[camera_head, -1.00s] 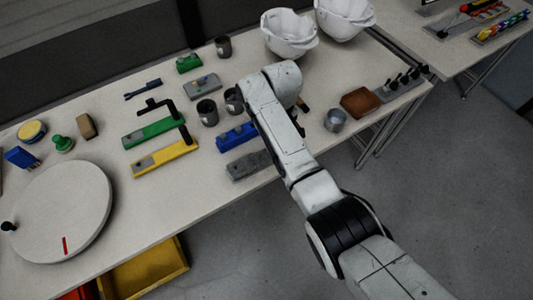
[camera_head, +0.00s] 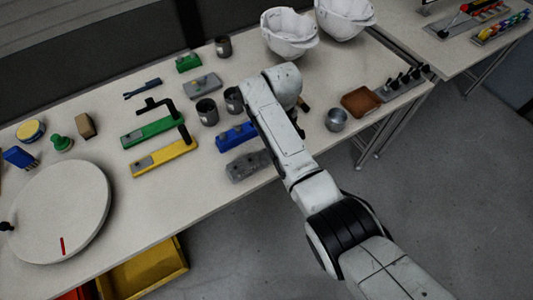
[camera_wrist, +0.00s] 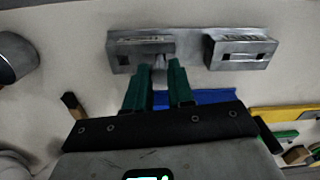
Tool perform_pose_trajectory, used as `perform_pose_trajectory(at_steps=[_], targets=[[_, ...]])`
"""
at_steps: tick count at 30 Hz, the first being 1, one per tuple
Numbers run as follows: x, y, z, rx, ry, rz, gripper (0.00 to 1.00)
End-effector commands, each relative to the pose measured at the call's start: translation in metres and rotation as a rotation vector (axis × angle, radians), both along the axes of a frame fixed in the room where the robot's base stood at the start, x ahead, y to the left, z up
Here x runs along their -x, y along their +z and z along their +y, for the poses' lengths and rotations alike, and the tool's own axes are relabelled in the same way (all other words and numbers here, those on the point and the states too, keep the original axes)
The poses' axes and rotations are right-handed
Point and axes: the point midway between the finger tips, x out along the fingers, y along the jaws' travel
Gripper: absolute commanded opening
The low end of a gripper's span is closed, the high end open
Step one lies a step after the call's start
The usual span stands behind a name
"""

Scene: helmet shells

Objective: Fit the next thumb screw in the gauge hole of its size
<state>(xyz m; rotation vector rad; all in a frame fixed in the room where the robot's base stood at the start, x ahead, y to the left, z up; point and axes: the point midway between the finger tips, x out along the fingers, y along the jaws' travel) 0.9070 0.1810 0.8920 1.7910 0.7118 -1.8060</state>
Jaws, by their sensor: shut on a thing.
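The grey gauge (camera_wrist: 190,37) lies across the top of the wrist view, with a left raised block (camera_wrist: 128,48) and a right raised block (camera_wrist: 240,52). In the head view the gauge (camera_head: 246,166) lies near the table's front edge, partly behind my arm. My gripper (camera_wrist: 160,68) has green fingers shut on a small pale grey thing, likely the thumb screw (camera_wrist: 159,72), mostly hidden between them. The fingertips are at the left block's near edge; I cannot tell whether the screw is in a hole.
A blue fixture (camera_head: 236,136) is beside the gauge, with a yellow fixture (camera_head: 165,158) farther left. A metal cup (camera_head: 336,120), a brown tray (camera_head: 360,101) and a rack with several black-topped pieces (camera_head: 403,85) stand to the right. Dark cups (camera_head: 207,112) stand behind.

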Motion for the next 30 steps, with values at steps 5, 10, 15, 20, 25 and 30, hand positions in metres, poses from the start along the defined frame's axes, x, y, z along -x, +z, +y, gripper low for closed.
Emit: perform_pose_trajectory(at_steps=[5,10,15,20,25,30], targets=[[0.0,-0.003,0.0,0.0,0.0,0.0,0.0],[0.0,-0.005,0.0,0.0,0.0,0.0,0.0],[0.0,-0.008,0.0,0.0,0.0,0.0,0.0],[0.0,-0.01,0.0,0.0,0.0,0.0,0.0],[0.0,-0.012,0.0,0.0,0.0,0.0,0.0],[0.0,-0.014,0.0,0.0,0.0,0.0,0.0]])
